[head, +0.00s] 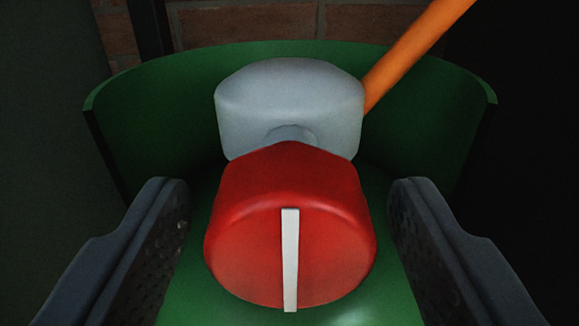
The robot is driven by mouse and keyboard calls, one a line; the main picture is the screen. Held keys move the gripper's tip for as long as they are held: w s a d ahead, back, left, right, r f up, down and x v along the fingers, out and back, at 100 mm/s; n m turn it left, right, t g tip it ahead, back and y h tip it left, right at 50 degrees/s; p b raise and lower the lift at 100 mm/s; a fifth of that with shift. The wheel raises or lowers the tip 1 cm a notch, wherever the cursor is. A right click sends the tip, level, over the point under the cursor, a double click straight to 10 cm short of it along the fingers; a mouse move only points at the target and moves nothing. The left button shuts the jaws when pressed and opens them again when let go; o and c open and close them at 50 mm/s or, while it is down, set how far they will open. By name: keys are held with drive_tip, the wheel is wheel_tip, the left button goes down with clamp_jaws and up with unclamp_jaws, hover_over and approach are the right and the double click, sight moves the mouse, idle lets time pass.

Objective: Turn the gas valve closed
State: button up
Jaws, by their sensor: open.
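The gas valve has a red knob (250,215) with a white line marker (290,258) on its face. The marker stands nearly upright in the picture. Behind the knob is a grey valve body (285,100), joined to it by a short neck. My gripper (290,205) is open. One dark textured finger is to the left of the knob and one to the right. A gap shows between the knob and each finger, and nothing is held.
A curved green collar (150,110) wraps around the back and sides of the valve. An orange hose (415,50) runs from the valve body up to the right. A brick wall (245,25) and a dark upright post (150,30) stand behind.

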drive_tip(key=shift+w+r, duration=0.1)
drive_tip(key=shift+w, duration=0.25)
